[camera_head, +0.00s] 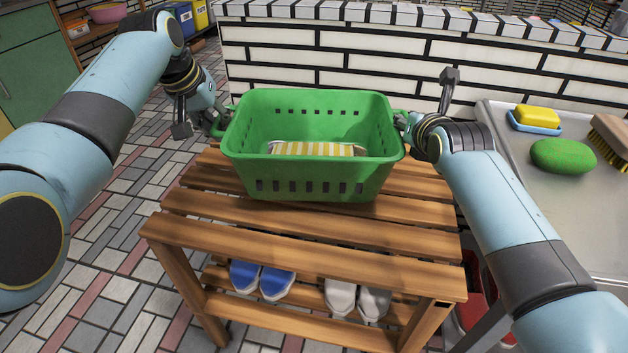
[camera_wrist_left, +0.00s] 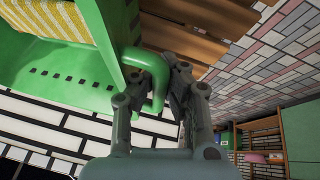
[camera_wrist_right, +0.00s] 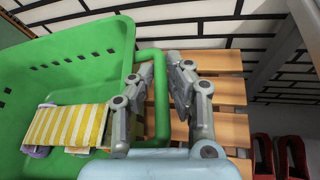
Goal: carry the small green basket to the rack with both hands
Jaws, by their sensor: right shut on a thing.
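The small green basket (camera_head: 310,175) is upright over the top of the slatted wooden rack (camera_head: 300,238); I cannot tell whether it touches the slats. A yellow-and-white striped cloth (camera_head: 318,149) lies inside it, also seen in the right wrist view (camera_wrist_right: 68,126). My left gripper (camera_head: 222,122) is at the basket's left end, its fingers closed around that handle (camera_wrist_left: 159,85). My right gripper (camera_head: 408,122) is shut on the handle at the right end (camera_wrist_right: 160,95).
Blue shoes (camera_head: 262,278) and pale shoes (camera_head: 355,298) stand on the rack's lower shelf. A low white brick wall (camera_head: 320,50) is close behind the basket. At right, a metal counter (camera_head: 540,215) holds a green sponge (camera_head: 562,155), yellow soap (camera_head: 537,115) and a brush (camera_head: 610,135).

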